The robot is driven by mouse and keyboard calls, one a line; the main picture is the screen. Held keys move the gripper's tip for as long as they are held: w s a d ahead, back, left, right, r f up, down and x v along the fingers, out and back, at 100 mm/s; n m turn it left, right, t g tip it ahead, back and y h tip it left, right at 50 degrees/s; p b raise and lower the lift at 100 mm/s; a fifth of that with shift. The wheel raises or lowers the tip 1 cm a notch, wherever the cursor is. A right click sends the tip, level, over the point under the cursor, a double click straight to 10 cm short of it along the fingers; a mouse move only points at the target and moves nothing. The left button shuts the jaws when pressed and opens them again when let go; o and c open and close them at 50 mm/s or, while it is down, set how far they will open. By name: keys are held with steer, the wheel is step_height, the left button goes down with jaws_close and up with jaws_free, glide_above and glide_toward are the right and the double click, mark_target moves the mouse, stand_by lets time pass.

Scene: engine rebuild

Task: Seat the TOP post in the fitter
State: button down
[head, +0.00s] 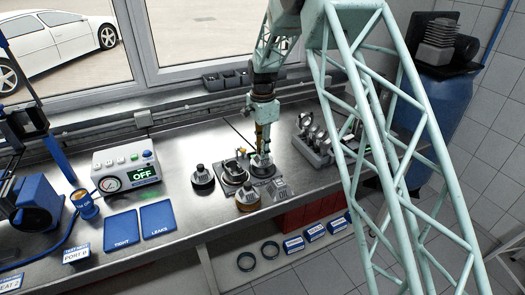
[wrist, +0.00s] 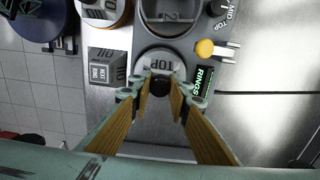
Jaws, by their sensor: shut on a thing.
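My gripper (wrist: 161,84) is shut on a dark knob (wrist: 159,88) in the wrist view. The knob stands in front of a grey round part marked TOP (wrist: 159,62), which I take to be the TOP post. Its lower end is hidden, so I cannot tell whether it is seated. In the head view my gripper (head: 263,157) points down over the fitter (head: 281,189).
Dark round parts (head: 203,178) and (head: 248,199) stand left of and in front of the fitter. A rack of pistons (head: 315,143) stands to the right. A gauge box reading OFF (head: 125,168) and blue TIGHT (head: 122,228) and LEAKS (head: 157,218) mats lie left.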

steer(key=shift+f, duration=0.35)
stand_by(0.7)
stand_by(0.5)
steer(key=c, duration=2.4)
jaws_free()
steer(key=shift+o, duration=0.7)
steer(key=shift+o, duration=1.4)
steer(key=shift+r, duration=0.1)
steer(key=shift+r+p, duration=1.15)
steer(key=shift+r, duration=1.8)
